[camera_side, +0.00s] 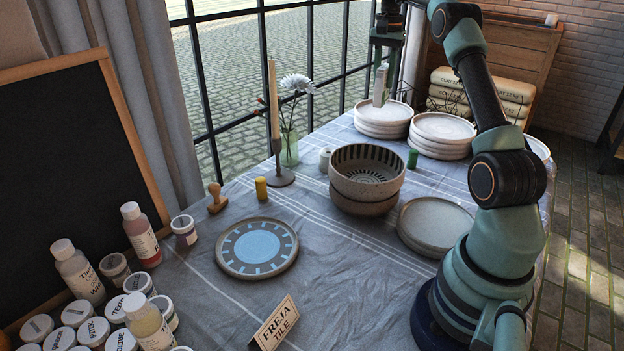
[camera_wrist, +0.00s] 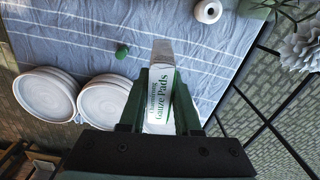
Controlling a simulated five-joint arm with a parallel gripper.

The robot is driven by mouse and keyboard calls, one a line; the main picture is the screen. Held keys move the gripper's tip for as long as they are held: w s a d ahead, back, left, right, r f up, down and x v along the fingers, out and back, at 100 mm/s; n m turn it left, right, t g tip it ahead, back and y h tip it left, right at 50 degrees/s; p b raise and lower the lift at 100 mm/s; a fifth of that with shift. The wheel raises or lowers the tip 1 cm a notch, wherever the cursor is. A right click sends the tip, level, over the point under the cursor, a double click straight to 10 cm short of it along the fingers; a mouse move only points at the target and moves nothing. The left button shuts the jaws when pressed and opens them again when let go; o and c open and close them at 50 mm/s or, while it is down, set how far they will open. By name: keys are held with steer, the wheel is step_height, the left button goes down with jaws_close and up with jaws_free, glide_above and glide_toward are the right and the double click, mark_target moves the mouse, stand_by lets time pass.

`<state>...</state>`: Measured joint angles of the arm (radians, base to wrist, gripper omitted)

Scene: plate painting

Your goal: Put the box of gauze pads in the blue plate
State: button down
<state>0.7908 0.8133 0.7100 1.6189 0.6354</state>
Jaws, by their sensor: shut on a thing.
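The box of gauze pads (camera_wrist: 161,100) is white with green lettering and is held between the fingers of my gripper (camera_wrist: 160,85) in the wrist view. In the side view the box (camera_side: 380,86) hangs upright below my gripper (camera_side: 384,66), just above or in front of the stacked pale plates at the back; the exact gap is unclear.
Stacked bowls (camera_side: 367,174), a candlestick (camera_side: 278,160) and a flower vase (camera_side: 289,148) stand between my gripper and the blue plate. A yellow spool (camera_side: 261,188) and a wooden stamp (camera_side: 216,198) are behind the plate. Paint bottles (camera_side: 141,235) crowd the left. A name card (camera_side: 274,325) stands in front.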

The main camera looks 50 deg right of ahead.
steer(key=w+a+n, duration=0.2)
steer(key=w+a, duration=0.2)
steer(key=a, duration=0.3)
steer(key=w+a+n, duration=0.2)
steer(key=w+a, duration=0.2)
steer(key=a, duration=0.2)
steer(key=n, duration=1.2)
glide_above(241, 256)
step_height(241, 256, down, 14)
steer(key=shift+f, duration=2.5)
steer(key=shift+f, duration=0.15)
steer(key=c, duration=0.6)
jaws_free()
